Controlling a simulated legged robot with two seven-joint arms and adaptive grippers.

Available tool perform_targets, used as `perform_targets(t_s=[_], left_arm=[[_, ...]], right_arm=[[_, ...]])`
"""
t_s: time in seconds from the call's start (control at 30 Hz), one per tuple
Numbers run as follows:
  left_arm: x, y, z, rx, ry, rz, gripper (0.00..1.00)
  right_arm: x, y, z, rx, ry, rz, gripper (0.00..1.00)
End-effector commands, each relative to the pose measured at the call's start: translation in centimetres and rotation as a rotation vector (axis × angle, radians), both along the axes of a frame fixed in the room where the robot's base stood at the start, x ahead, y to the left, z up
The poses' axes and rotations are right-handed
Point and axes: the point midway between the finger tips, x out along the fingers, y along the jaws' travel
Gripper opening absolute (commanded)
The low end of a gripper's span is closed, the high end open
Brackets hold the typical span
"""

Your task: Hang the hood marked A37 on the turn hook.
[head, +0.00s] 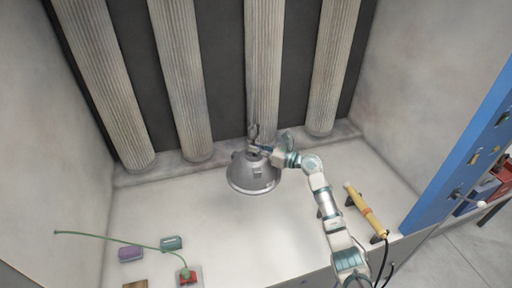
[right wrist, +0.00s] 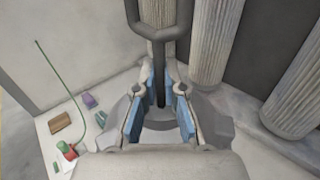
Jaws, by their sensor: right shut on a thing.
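A grey dome-shaped hood (head: 253,174) is near the middle of the head view, open side down. No A37 mark can be read on it. My right gripper (head: 263,149) is at its top. In the right wrist view, my right gripper (right wrist: 168,100) has its blue pads shut on a dark upright stem (right wrist: 159,80). A dark loop (right wrist: 160,33) rises above the stem; part of it is cut off by the frame's top edge. I cannot tell whether the hood touches the white surface. I cannot make out the turn hook for certain. My left gripper is not in view.
Ribbed columns (head: 180,75) stand behind the white surface (head: 215,235). A yellow tool (head: 366,210) lies on dark supports at the right. A red item (head: 187,276) with a long green rod, a purple block (head: 131,254) and a green block (head: 171,243) are front left.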

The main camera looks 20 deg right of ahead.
Motion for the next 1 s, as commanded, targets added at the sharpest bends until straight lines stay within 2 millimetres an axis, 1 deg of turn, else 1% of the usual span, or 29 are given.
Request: perform_targets(t_s=[0.17,0.2,0.27,0.3,0.33,0.67,0.77,1.0], left_arm=[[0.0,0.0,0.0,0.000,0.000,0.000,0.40],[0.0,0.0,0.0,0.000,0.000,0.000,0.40],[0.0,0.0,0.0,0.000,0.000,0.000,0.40],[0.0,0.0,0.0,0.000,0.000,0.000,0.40],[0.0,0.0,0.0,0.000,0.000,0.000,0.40],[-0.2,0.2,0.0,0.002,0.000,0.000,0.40],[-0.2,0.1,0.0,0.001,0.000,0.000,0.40],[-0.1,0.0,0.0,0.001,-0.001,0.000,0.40]], right_arm=[[0.0,0.0,0.2,0.002,-0.003,0.000,0.00],[0.0,0.0,0.2,0.002,-0.003,0.000,0.12],[0.0,0.0,0.2,0.002,-0.003,0.000,0.27],[0.0,0.0,0.2,0.001,-0.002,0.000,0.37],[0.0,0.0,0.1,0.001,-0.002,0.000,0.39],[-0.2,-0.3,-0.1,-0.001,0.002,-0.001,0.39],[-0.9,-1.1,-0.2,-0.001,0.002,-0.001,0.39],[-4.4,-5.1,-0.2,-0.003,0.001,-0.002,0.39]])
